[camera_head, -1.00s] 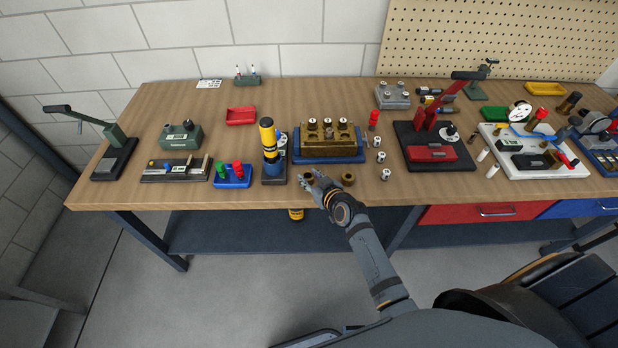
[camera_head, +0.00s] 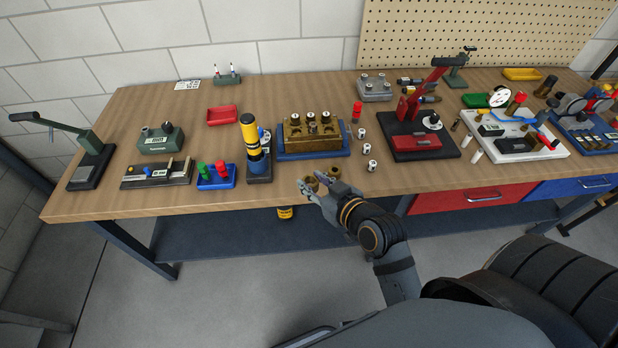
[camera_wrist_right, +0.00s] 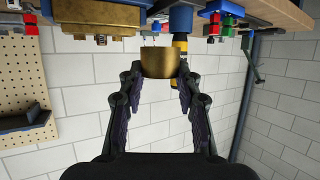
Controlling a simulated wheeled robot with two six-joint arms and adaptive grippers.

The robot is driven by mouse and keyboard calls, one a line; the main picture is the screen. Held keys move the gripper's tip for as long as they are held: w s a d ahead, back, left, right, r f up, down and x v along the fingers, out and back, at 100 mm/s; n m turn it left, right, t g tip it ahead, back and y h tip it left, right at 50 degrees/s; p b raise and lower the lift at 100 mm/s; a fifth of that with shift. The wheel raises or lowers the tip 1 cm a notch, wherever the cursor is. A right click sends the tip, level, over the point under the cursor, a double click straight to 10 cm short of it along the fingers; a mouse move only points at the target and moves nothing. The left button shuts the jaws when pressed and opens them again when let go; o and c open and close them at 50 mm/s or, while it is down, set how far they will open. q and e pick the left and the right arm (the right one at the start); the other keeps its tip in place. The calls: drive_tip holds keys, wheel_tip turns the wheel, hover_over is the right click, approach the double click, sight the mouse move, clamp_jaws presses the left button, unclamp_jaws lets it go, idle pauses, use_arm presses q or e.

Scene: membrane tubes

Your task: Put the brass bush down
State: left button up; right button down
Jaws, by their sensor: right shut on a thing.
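My right gripper (camera_head: 313,187) is shut on a brass bush (camera_wrist_right: 158,62) at the table's front edge. In the wrist view, which is upside down, the short golden cylinder sits between the two fingertips. In the head view the held bush (camera_head: 311,184) is partly hidden by the fingers, and I cannot tell whether it touches the table. A second brass piece (camera_head: 334,172) stands on the wood just beyond and right of the gripper. My left gripper is not in view.
A brass block on a blue base (camera_head: 318,154) stands behind the gripper. A yellow and black column (camera_head: 250,135) is to its left. Several small silver cylinders (camera_head: 367,149) and a red press (camera_head: 424,142) stand to the right. Bare wooden table (camera_head: 425,181) lies at the right front.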

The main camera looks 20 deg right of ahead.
drive_tip(key=shift+w, duration=0.25)
drive_tip(key=w+f, duration=0.2)
drive_tip(key=w, duration=0.2)
drive_tip(key=w+f+p, duration=0.1)
drive_tip(key=w+f, duration=0.2)
drive_tip(key=w, duration=0.1)
drive_tip(key=w+f+p, duration=0.1)
drive_tip(key=w+f, duration=0.2)
drive_tip(key=w, duration=0.1)
drive_tip(key=shift+w+d+f, duration=0.1)
drive_tip(key=shift+w+f, duration=0.35)
drive_tip(key=shift+f, duration=0.15)
drive_tip(key=f, duration=0.3)
drive_tip(key=shift+w+f, duration=0.2)
drive_tip(key=shift+w, duration=0.2)
drive_tip(key=shift+s, duration=0.1)
